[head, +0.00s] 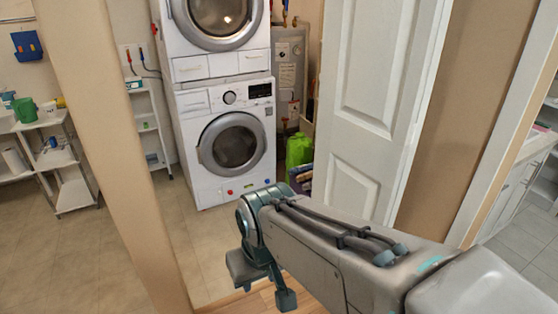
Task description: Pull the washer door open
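A white front-load washer (201,186) stands in the closet beyond the doorway, with a second machine (193,70) stacked on top of it. The lower machine's round door (233,144) has a grey rim and dark glass and looks shut. The upper machine's round door (217,14) also looks shut and is cut by the top edge. My gripper (262,288) is in the lower middle, low over the floor near the doorway, well short of the washer. Its two fingers are spread apart with nothing visible between them. My arm comes in from the lower right.
A white panel door (350,150) stands right of the opening, close to my arm. A beige post (112,150) borders the opening on the left. A green bottle (299,150) and a water heater (289,75) are right of the washer. White shelves (72,190) stand at left. The floor before the washer is clear.

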